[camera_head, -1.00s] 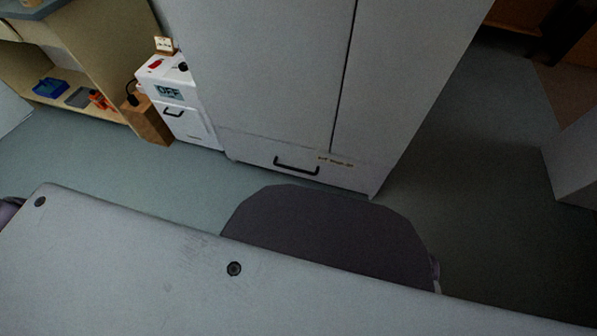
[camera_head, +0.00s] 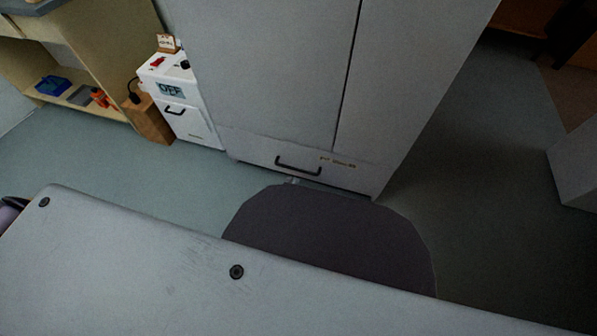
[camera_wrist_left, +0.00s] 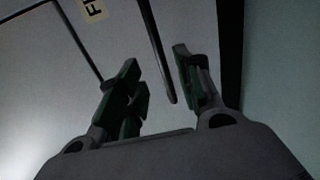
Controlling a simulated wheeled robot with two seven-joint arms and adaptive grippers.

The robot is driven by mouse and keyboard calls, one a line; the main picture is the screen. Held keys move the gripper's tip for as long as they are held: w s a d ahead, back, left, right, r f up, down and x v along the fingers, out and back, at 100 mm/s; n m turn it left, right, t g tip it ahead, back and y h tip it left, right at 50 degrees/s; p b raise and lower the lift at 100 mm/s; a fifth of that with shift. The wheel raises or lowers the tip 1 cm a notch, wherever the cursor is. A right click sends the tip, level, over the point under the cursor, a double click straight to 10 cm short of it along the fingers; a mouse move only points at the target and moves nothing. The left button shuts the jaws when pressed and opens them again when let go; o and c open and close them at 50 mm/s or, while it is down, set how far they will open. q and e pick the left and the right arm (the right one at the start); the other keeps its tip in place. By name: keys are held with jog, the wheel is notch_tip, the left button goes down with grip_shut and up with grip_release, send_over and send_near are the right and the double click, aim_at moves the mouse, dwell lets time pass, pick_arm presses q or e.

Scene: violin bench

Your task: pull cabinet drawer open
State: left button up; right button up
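The grey cabinet (camera_head: 270,70) stands ahead, with a wide drawer (camera_head: 345,176) along its bottom that looks shut. Its dark bar handle (camera_head: 297,170) is on the drawer front. In the left wrist view the handle (camera_wrist_left: 154,45) runs between the two fingers of my left gripper (camera_wrist_left: 156,72). The fingers are apart, and the bar is nearer the right finger; I cannot see contact. In the head view my own dark rounded part hides most of the left gripper, just below the handle. My right gripper is not in view.
A small white cabinet (camera_head: 190,118) with a dark handle stands left of the grey cabinet, beside a wooden block (camera_head: 150,122). A shelf unit (camera_head: 85,50) is at far left. Bare floor (camera_head: 470,170) lies to the right. My own grey body fills the bottom.

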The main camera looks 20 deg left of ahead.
aim_at(298, 169)
pick_arm(q)
jog(key=shift+b+x, duration=2.95)
jog(key=shift+x, duration=2)
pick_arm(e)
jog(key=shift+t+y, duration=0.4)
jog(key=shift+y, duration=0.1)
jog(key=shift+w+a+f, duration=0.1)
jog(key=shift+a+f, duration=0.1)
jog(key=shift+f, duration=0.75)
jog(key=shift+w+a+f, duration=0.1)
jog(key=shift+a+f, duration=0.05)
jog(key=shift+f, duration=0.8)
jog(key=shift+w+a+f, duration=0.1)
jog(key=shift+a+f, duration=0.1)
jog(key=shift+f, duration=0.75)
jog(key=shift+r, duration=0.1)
pick_arm(q)
jog(key=shift+c, duration=0.8)
grip_shut()
